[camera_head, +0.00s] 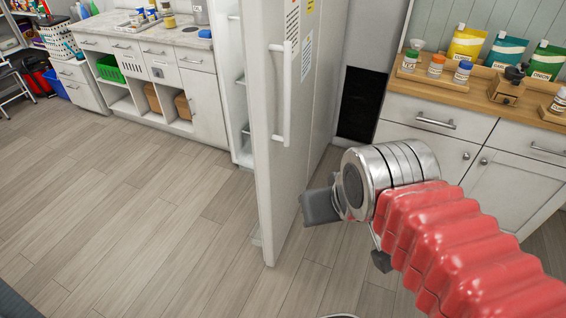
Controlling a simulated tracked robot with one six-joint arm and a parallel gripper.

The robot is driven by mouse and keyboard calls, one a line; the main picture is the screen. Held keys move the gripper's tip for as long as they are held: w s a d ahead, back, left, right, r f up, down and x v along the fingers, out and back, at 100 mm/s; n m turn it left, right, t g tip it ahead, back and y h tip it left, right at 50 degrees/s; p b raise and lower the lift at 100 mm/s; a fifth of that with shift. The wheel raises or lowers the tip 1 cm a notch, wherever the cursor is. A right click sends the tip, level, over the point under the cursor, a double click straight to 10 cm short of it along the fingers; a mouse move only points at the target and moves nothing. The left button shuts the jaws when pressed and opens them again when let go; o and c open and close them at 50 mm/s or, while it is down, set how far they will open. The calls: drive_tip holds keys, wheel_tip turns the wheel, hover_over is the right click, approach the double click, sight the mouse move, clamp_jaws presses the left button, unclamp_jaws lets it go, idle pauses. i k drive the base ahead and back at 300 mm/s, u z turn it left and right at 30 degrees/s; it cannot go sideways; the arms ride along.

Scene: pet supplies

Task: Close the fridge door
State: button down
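The white fridge door (318,95) stands open in the middle of the view, with its edge facing me. A long vertical white handle (278,100) is on its left side. Part of the fridge body (240,75) with inner door shelves or racks shows to the left behind the door. My gripper (322,205) is at the right side of the door, near its lower half, at the end of my red-sleeved arm. I cannot tell whether it touches the door. Its fingers are partly hidden by the metal wrist, so their opening is unclear.
A white counter with cabinets (207,105) stands at the left, holding a green basket (109,69). A wooden-topped cabinet (440,122) with pouches and jars stands at the right. Wood floor (130,210) is clear at the front left. A black vent panel (361,104) is behind the door.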

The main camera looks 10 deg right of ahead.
sight(281, 80)
drive_tip(key=z, duration=0.05)
drive_tip(key=i, duration=1)
drive_tip(key=u, duration=0.05)
